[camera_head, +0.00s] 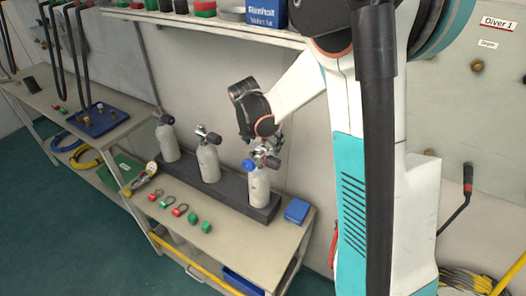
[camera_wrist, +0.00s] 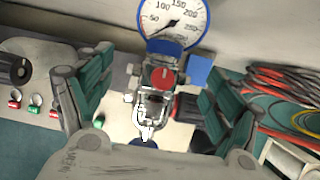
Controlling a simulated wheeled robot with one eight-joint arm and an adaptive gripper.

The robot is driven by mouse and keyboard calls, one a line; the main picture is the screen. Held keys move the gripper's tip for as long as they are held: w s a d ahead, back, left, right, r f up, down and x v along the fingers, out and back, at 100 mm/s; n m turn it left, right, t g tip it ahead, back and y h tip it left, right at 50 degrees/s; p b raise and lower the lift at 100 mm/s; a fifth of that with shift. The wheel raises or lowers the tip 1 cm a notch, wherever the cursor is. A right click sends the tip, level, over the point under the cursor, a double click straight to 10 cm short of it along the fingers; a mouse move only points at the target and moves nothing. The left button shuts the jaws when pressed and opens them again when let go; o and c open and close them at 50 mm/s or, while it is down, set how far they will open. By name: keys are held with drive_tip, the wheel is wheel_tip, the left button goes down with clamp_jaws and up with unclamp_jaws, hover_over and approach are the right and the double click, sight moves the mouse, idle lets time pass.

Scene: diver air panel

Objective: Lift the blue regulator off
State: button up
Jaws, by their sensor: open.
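The blue regulator (camera_head: 249,165) sits on top of the rightmost grey cylinder (camera_head: 257,187) in the head view. In the wrist view the regulator (camera_wrist: 160,92) shows a blue-rimmed gauge (camera_wrist: 174,20), a red-centred knob and a metal body, with a black knob (camera_wrist: 187,108) to its right. My gripper (camera_wrist: 155,112) is open, with one green-padded finger on each side of the regulator and visible gaps between. In the head view my gripper is just above the rightmost cylinder, its fingers hard to make out.
A dark rack (camera_head: 231,196) holds the cylinders. Two more cylinders with black knobs stand to the left (camera_head: 208,163) (camera_head: 168,140). A blue box (camera_head: 297,210) lies at the rack's right end. Small red and green parts lie in front. A shelf (camera_head: 215,27) hangs above.

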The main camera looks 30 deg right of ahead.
drive_tip(key=shift+w+d+f, duration=0.1)
drive_tip(key=shift+f, duration=0.15)
drive_tip(key=shift+r, duration=0.1)
drive_tip(key=c, duration=1.7)
drive_tip(key=shift+o, duration=0.2)
drive_tip(key=shift+r, duration=0.5)
wheel_tip(320, 180, up, 6)
drive_tip(key=p, duration=0.2)
drive_tip(key=shift+p, duration=0.3)
drive_tip(key=s+a+p, duration=0.2)
drive_tip(key=s+a, duration=0.8)
drive_tip(key=a, duration=0.4)
drive_tip(key=shift+s+a+p, duration=0.25)
drive_tip(key=shift+a+p, duration=0.1)
drive_tip(key=shift+a, duration=0.05)
